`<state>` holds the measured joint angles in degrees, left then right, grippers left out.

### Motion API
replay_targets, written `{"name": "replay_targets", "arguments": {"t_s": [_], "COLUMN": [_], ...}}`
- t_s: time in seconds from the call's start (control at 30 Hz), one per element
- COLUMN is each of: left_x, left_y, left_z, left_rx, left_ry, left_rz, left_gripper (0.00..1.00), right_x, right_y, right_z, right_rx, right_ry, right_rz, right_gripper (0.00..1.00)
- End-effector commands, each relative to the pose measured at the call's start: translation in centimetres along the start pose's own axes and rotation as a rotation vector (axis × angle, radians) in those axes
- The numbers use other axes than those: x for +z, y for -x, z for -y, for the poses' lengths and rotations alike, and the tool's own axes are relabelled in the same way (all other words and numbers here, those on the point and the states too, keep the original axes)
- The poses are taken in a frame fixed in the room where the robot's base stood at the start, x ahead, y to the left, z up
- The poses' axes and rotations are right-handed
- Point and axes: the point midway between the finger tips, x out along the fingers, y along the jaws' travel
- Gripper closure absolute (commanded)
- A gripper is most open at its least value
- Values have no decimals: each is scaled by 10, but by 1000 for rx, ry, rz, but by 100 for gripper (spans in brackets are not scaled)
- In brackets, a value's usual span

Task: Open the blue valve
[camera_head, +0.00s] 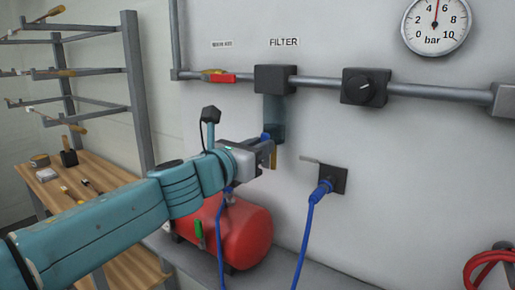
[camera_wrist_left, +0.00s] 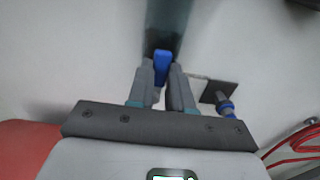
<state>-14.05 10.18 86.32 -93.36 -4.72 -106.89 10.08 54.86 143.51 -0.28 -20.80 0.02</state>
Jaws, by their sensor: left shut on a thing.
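The blue valve (camera_head: 266,137) is a small blue handle at the lower end of the dark translucent filter bowl (camera_head: 273,108), below the FILTER label. In the left wrist view the blue valve (camera_wrist_left: 163,62) sits between the two grey fingers at the foot of the bowl (camera_wrist_left: 168,22). My left gripper (camera_head: 271,153) is shut on it; the gripper also shows in the left wrist view (camera_wrist_left: 162,74). In the head view the gripper hides most of the valve. My right gripper is in neither view.
A red-handled valve (camera_head: 219,77), a black regulator knob (camera_head: 365,88) and a pressure gauge (camera_head: 436,25) are along the wall pipe. A red tank (camera_head: 240,235) stands below my left arm. A blue hose (camera_head: 307,225) hangs from a wall socket (camera_head: 333,179) right of the gripper.

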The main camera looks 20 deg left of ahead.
Motion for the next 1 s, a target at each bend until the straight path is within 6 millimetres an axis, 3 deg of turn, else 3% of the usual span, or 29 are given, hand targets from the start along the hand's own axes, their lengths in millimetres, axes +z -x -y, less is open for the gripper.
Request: {"name": "replay_targets", "arguments": {"t_s": [0.27,0.3,0.33,0.67,0.87,1.0], "left_x": [4,4,4,2,1,4], "left_y": [1,1,1,3,33,72], "left_z": [-1,-1,-1,0,0,-1], "left_rx": [2,2,2,0,1,2], "left_ry": [-7,-7,-6,-3,-3,-3], "left_rz": [7,7,7,3,5,7], "left_gripper": [100,77,69,69,69,69], "right_x": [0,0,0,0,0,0], "right_y": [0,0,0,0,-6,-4], "right_z": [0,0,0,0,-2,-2], "right_rx": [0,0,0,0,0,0], "right_ry": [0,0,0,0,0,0], "right_rz": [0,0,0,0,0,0], "right_gripper": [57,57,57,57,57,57]}}
